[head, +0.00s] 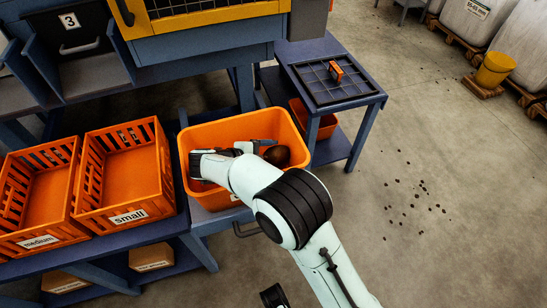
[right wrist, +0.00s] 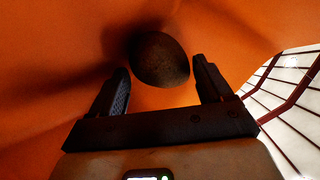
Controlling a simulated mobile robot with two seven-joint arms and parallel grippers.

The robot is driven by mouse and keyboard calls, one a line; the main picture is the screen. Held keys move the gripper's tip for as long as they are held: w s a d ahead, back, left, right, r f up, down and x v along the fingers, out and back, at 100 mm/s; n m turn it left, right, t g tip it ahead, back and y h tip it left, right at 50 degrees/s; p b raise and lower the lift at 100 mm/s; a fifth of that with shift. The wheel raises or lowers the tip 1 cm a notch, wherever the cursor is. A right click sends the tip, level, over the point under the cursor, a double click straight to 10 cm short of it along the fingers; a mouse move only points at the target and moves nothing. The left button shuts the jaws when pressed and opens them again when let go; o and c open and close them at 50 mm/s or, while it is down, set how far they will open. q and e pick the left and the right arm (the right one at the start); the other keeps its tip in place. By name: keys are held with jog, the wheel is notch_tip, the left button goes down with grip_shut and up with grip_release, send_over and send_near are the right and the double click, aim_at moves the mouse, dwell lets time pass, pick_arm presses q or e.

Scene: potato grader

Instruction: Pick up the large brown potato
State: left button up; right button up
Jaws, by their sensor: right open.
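The large brown potato (head: 277,155) lies inside the orange tub (head: 240,132), toward its right side. It also shows in the right wrist view as a dark, rounded potato (right wrist: 160,60) in shade against the orange wall. My right gripper (right wrist: 163,88) is open and empty, reaching down into the tub. Its two fingers stand left and right of the near part of the potato, with gaps visible on both sides. In the head view my right arm hides part of the tub.
Two slatted orange crates, labelled small (head: 125,175) and medium (head: 38,200), stand left of the tub. A blue side table (head: 335,82) with a dark grid top stands behind right. A yellow bucket (head: 494,70) is far right. Small dark bits lie on the open floor.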

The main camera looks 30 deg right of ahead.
aim_at(269, 158)
jog(key=shift+f, duration=0.15)
jog(key=c, duration=1)
pick_arm(q)
jog(key=shift+r, duration=0.1)
pick_arm(e)
jog(key=shift+o, duration=0.2)
pick_arm(q)
jog(key=s+d+r+g+p, duration=0.1)
jog(key=s+d+r+p, duration=0.1)
jog(key=s, duration=0.3)
jog(key=shift+d+r+g+h+p, duration=0.25)
jog(key=shift+r+g+h+p, duration=0.15)
jog(key=shift+r+p, duration=0.3)
pick_arm(e)
notch_tip(269, 158, up, 10)
